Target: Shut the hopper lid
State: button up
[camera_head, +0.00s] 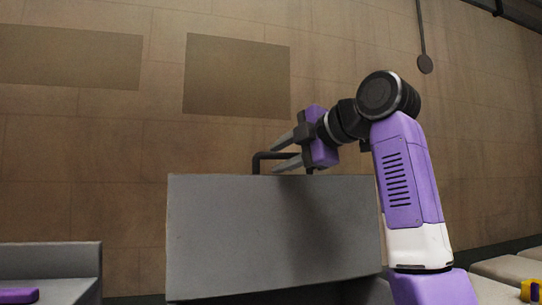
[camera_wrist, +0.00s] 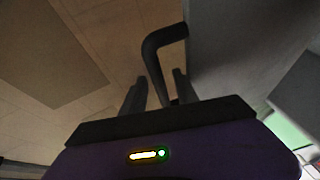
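The hopper lid (camera_head: 270,235) is a large grey panel that faces me, standing up in the head view. It fills the right side of the wrist view (camera_wrist: 240,40). A dark bent bar handle (camera_head: 256,160) is fixed at its top edge. My gripper (camera_head: 274,154) reaches in from the right over that edge, fingers pointing left. In the wrist view, the handle (camera_wrist: 155,62) runs between the two fingers, with a visible gap on at least one side. The fingers look apart around the handle, not closed on it. The hopper opening is hidden.
A low grey box-like unit (camera_head: 60,260) with a purple piece (camera_head: 18,296) stands at lower left. Pale surfaces and a yellow object (camera_head: 530,290) are at lower right. A brown panelled wall (camera_head: 120,150) stands behind.

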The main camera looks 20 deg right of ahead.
jog(key=p+x, duration=0.1)
jog(key=x, duration=0.2)
jog(key=shift+w, duration=0.1)
grip_shut()
jog(key=shift+f, duration=0.1)
dwell(1.4)
